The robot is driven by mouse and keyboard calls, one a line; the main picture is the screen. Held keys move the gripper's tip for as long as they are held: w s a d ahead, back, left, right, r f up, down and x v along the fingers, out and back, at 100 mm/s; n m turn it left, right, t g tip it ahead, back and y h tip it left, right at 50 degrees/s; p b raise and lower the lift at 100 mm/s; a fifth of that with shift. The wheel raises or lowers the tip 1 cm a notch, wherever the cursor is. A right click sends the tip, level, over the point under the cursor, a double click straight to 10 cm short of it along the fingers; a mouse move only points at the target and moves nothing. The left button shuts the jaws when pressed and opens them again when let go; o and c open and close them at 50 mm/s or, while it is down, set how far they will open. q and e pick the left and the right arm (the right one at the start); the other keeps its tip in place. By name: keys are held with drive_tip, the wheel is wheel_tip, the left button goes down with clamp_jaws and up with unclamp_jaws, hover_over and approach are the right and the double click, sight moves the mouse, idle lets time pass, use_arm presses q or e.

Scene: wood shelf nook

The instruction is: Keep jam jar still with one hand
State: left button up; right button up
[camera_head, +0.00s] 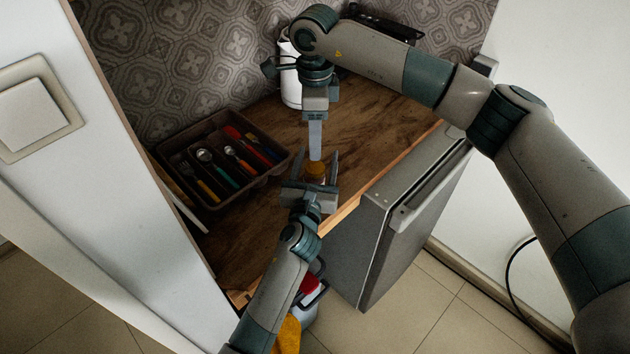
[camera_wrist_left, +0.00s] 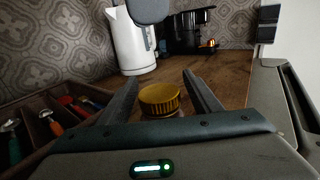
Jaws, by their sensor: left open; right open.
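The jam jar with its yellow lid (camera_head: 316,169) stands on the wooden counter. In the left wrist view its ribbed yellow lid (camera_wrist_left: 160,94) shows between the two fingers, and most of its body is hidden below the gripper. My left gripper (camera_head: 318,163) is open, with a finger on either side of the jar and a gap beside the lid.
A brown cutlery tray (camera_head: 273,171) with several coloured utensils is left of the jar. A white kettle (camera_wrist_left: 131,42) and a black coffee machine (camera_wrist_left: 187,30) stand at the back. The counter's front edge and a grey appliance door (camera_head: 375,240) are close on the right.

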use_arm(q)
clamp_jaws()
